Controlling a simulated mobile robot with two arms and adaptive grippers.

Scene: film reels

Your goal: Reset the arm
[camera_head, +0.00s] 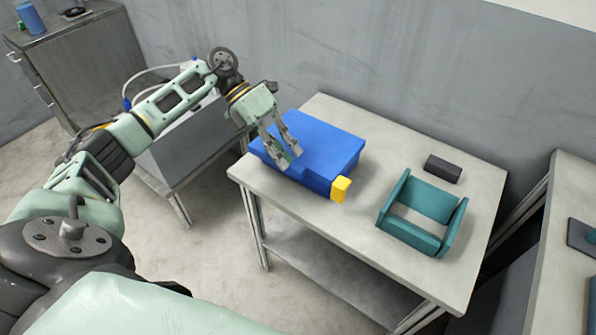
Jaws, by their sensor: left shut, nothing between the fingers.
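My left arm comes in from the left and reaches over the middle table. My left gripper (287,157) is shut and empty, in front of and over the left part of a blue box (325,145). I cannot tell whether the fingertips touch the box. A yellow piece (341,189) is at the box's front right corner. My right gripper is not in the picture.
A teal open frame (431,203) and a dark block (443,169) lie on the right of the table (345,220). A grey side table (195,150) stands left. A cabinet (75,60) is at the far left. Another table (565,265) is at the right edge.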

